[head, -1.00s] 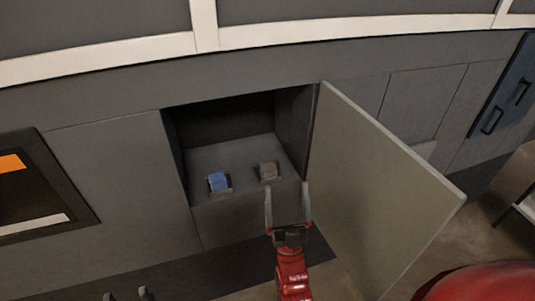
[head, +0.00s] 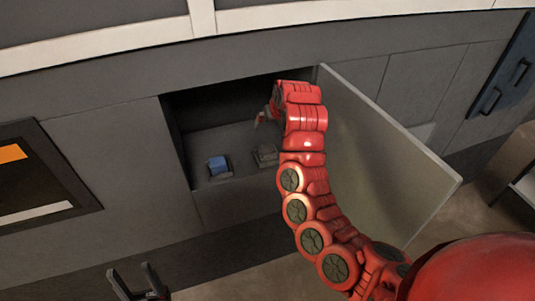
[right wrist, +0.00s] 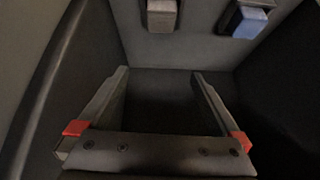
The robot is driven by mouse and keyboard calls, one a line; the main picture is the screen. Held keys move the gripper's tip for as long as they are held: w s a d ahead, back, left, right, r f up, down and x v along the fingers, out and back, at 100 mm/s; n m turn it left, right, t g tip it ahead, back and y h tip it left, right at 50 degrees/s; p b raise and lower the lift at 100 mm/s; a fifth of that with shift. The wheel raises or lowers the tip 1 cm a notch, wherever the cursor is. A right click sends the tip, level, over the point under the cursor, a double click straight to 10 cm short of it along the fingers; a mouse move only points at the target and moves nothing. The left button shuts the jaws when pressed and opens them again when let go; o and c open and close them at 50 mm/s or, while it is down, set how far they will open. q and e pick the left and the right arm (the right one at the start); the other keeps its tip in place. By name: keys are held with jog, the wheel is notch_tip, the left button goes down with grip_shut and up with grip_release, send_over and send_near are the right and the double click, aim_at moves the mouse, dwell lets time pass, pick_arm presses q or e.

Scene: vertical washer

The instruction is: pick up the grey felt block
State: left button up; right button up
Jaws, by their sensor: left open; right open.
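The grey felt block (head: 266,153) sits on its dark holder on the floor of the open compartment, right of the blue block (head: 218,163). The right wrist view shows the grey block (right wrist: 161,14) at the top edge, cut off by the frame, beyond my fingertips. My right gripper (right wrist: 160,75) is open with nothing between its fingers. In the head view it (head: 261,118) is inside the compartment, mostly hidden by my red arm, and appears above and behind the grey block. My left gripper (head: 131,268) is open and empty at the lower left, outside the compartment.
The open door (head: 375,150) stands to the right of my right arm. The compartment's side walls are close around the right gripper. The blue block (right wrist: 250,21) is near the top right in the right wrist view. An orange-marked dark panel (head: 42,178) is at the left.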

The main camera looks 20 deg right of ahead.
jog(key=s+r+g, duration=0.1)
jog(key=s+g, duration=0.1)
jog(key=s, duration=0.2)
jog(key=b, duration=0.6)
send_near(269, 152)
jog(key=shift+n, duration=0.3)
jog(key=shift+b+x, duration=1.05)
jog(key=shift+x, duration=1)
jog(key=p+x, duration=0.3)
jog(key=shift+w+f, duration=0.25)
jog(key=shift+p+x, duration=0.45)
jog(key=shift+x, duration=0.35)
jog(key=c, duration=1.4)
jog(key=shift+o, duration=0.2)
